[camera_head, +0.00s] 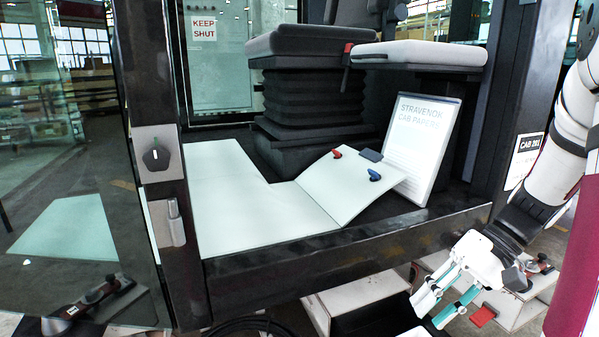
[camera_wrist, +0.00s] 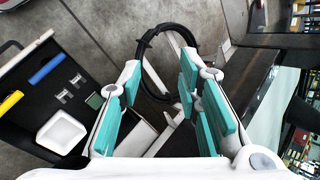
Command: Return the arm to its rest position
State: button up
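My arm comes down on the right side of the head view, outside the cab. My gripper (camera_head: 428,314) hangs beside the cab's lower sill, fingers pointing down and left. In the wrist view the teal-padded fingers of my gripper (camera_wrist: 160,88) stand well apart. Nothing shows between them except the floor, a black cable loop and pale parts beyond. My gripper is open and empty.
The cab sill (camera_head: 350,255) and door post (camera_head: 165,170) are close by. Inside are white floor panels (camera_head: 240,205), a seat (camera_head: 310,42) and a papers binder (camera_head: 420,145). A dark tray (camera_wrist: 30,85) holds a white dish (camera_wrist: 61,132). A cable loop (camera_wrist: 147,75) lies on the floor.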

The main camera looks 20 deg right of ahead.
jog(key=s+a+r+n+g+h, duration=0.1)
jog(key=s+a+r+n+h, duration=0.15)
jog(key=a, duration=0.45)
jog(key=s+a+r+n+g+h, duration=0.1)
jog(key=s+a+r+g, duration=0.1)
jog(key=s+a+r, duration=0.3)
jog(key=s+a+n+t+h, duration=0.2)
jog(key=s+a+h, duration=0.3)
jog(key=s, duration=0.2)
notch_tip(320, 180, up, 37)
jog(key=t+p, duration=0.4)
jog(key=p, duration=3.1)
jog(key=shift+r+p, duration=0.2)
jog(key=shift+p, duration=0.2)
